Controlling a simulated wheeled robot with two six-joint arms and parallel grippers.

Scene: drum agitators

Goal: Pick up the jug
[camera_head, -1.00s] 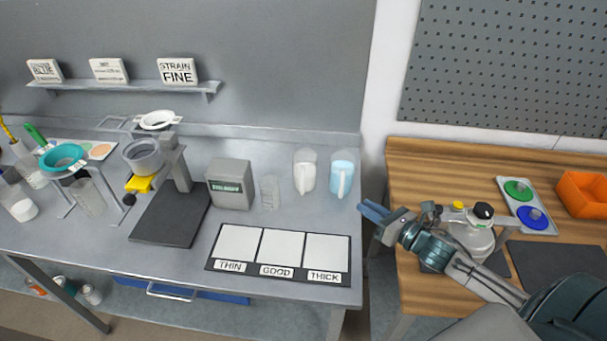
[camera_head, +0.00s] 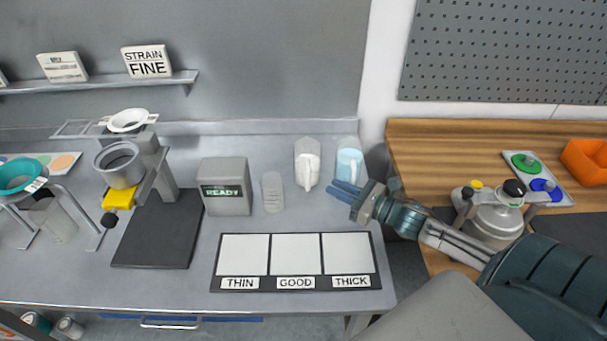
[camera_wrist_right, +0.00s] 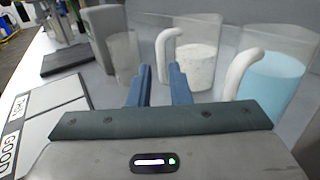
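Two clear jugs with white handles stand upright at the back right of the grey bench. One jug (camera_head: 307,165) holds white contents, and the other jug (camera_head: 349,163) holds light blue liquid. In the right wrist view the white-filled jug (camera_wrist_right: 195,62) is just ahead and the blue-filled jug (camera_wrist_right: 272,75) is to the right. My right gripper (camera_head: 343,191) is open and empty, in front of the jugs. In the right wrist view its blue fingers (camera_wrist_right: 160,85) are apart, with the white jug's handle beyond them. It does not visibly touch either jug. My left gripper is not in view.
A clear beaker (camera_head: 272,192) and a grey READY box (camera_head: 226,186) stand left of the jugs. A THIN/GOOD/THICK board (camera_head: 295,284) lies in front. A wooden table (camera_head: 420,150) with a metal vessel (camera_head: 494,222) is at right. The bench between board and jugs is clear.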

